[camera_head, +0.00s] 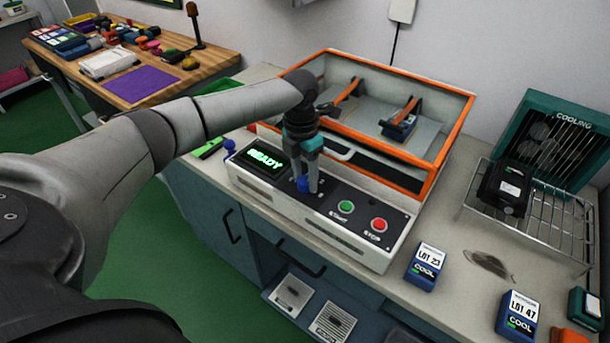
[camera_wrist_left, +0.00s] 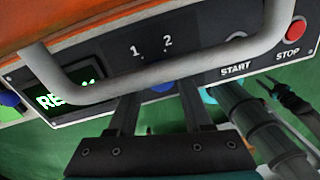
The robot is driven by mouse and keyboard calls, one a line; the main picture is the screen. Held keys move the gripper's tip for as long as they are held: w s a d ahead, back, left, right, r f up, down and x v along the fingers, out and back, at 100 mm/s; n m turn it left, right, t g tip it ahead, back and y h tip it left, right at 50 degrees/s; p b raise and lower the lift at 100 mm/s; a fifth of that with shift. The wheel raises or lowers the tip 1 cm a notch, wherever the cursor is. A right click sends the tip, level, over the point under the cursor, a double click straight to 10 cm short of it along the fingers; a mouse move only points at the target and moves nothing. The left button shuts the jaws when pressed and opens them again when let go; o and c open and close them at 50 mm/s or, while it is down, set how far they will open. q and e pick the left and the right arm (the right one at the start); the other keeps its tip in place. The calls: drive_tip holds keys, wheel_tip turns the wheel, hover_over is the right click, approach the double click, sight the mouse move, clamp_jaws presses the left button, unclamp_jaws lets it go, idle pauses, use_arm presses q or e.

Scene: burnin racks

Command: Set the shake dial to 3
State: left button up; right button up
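The shake machine's control panel (camera_head: 264,184) has a screen reading READY (camera_head: 265,162) in green. The blue shake dial (camera_head: 303,184) is right of the screen. My left gripper (camera_head: 311,186) points down at the dial, its fingers around it. In the left wrist view the fingers (camera_wrist_left: 158,98) stand apart, with a bit of the blue dial (camera_wrist_left: 162,87) between them. Contact cannot be told. The marks 1 and 2 (camera_wrist_left: 151,45) show above the dial; mark 3 and the dial's pointer cannot be made out.
A green START button (camera_head: 346,207) and red STOP button (camera_head: 379,225) sit right of the dial. The orange-framed clear lid (camera_head: 436,170) is behind, its grey handle (camera_wrist_left: 160,75) close to my gripper. Blue LOT boxes (camera_head: 425,267) and a cooling rack (camera_head: 535,225) stand right.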

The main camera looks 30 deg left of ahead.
sight(302, 177)
use_arm(q)
drive_tip(key=o, duration=0.4)
drive_tip(key=shift+c, duration=0.2)
wheel_tip(302, 177, up, 15)
drive_tip(key=a+p, duration=0.1)
drive_tip(key=p, duration=0.1)
drive_tip(key=shift+w, duration=0.15)
drive_tip(key=shift+r, duration=0.1)
